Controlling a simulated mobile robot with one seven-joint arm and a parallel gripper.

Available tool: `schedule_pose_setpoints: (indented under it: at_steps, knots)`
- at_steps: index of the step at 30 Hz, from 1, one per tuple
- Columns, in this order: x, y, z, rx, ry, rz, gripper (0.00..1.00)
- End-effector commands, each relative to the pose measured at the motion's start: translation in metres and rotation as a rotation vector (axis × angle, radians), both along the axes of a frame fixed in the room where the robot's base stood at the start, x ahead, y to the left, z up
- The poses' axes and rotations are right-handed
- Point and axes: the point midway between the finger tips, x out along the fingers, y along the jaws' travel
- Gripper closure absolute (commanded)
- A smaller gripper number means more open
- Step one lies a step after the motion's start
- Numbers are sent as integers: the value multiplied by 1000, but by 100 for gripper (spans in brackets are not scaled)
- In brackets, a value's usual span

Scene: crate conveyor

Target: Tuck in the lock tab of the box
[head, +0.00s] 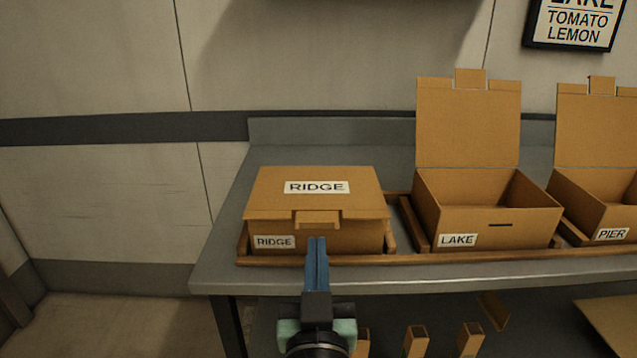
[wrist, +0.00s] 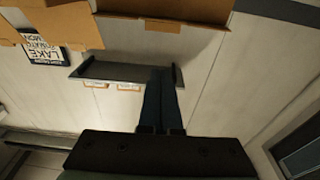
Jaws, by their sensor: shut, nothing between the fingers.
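The RIDGE box (head: 315,195) is a brown carton with its lid down, at the left end of the bench. Its lock tab (head: 317,219) sticks out at the middle of the lid's front edge, outside the front wall. The slot behind it is hidden. My gripper (head: 317,242) is shut and empty, its blue fingers pointing at the front wall just below the tab. I cannot tell whether they touch. In the wrist view, turned upside down, the shut fingers (wrist: 161,75) show below a carton edge with a tab (wrist: 163,25).
The LAKE box (head: 488,205) stands to the right with its lid upright, and the PIER box (head: 597,200) beyond it is open too. A low wooden rail (head: 420,257) runs along the bench (head: 450,277) front. The floor at left is free.

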Motion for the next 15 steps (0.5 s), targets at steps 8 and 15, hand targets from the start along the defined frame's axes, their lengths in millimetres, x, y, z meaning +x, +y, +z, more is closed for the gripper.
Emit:
schedule_pose_setpoints:
  at_steps: [8, 15]
  knots:
    - [-2, 0, 28, 4, 94, -1, 100]
    - [-7, 0, 40, 9, 170, -1, 100]
